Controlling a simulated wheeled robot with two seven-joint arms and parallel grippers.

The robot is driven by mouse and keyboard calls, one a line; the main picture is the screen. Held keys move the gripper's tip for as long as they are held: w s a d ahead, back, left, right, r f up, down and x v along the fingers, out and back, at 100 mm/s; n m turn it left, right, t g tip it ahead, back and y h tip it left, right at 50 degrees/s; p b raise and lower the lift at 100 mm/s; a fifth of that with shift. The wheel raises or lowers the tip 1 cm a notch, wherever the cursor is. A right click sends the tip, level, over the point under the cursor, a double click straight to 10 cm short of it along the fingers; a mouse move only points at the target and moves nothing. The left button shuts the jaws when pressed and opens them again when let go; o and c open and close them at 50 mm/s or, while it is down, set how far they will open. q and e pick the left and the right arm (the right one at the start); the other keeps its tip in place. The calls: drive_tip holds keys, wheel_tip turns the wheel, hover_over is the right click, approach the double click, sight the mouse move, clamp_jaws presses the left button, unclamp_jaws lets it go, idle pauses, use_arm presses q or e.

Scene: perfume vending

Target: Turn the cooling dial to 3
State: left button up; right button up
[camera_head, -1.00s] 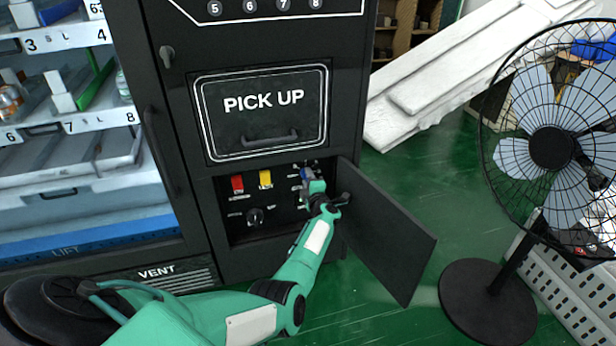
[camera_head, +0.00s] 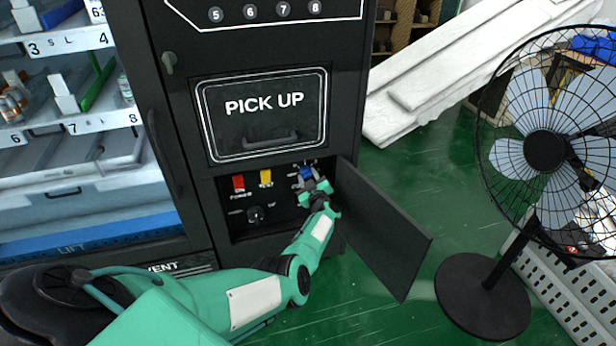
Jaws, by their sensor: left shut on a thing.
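My left gripper (camera_head: 306,178) reaches into the open control compartment below the PICK UP door. It is shut at the right part of the panel (camera_head: 283,219), on what appears to be the cooling dial. A black knob (camera_head: 256,214) sits lower left on the same panel, apart from the gripper. A red switch (camera_head: 239,182) and a yellow switch (camera_head: 265,178) are at the panel's upper left. My right gripper is not in view.
The compartment's black door (camera_head: 385,235) hangs open to the right, close beside my left forearm. The PICK UP door (camera_head: 264,112) above is closed. A black fan (camera_head: 545,150) stands at the right. Green floor (camera_head: 425,180) is clear between door and fan.

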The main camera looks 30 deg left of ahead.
use_arm(q)
drive_tip(key=m, duration=0.3)
drive_tip(key=shift+d+m, duration=0.1)
drive_tip(key=shift+m, duration=0.2)
drive_tip(key=shift+w+m+p, duration=0.1)
drive_tip(key=shift+m+p, duration=0.25)
drive_tip(key=shift+m, duration=1.55)
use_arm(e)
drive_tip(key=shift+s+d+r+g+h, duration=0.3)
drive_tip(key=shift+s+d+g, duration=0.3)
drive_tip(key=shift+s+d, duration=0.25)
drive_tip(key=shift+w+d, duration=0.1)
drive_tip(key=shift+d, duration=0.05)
use_arm(q)
drive_tip(key=o, duration=1)
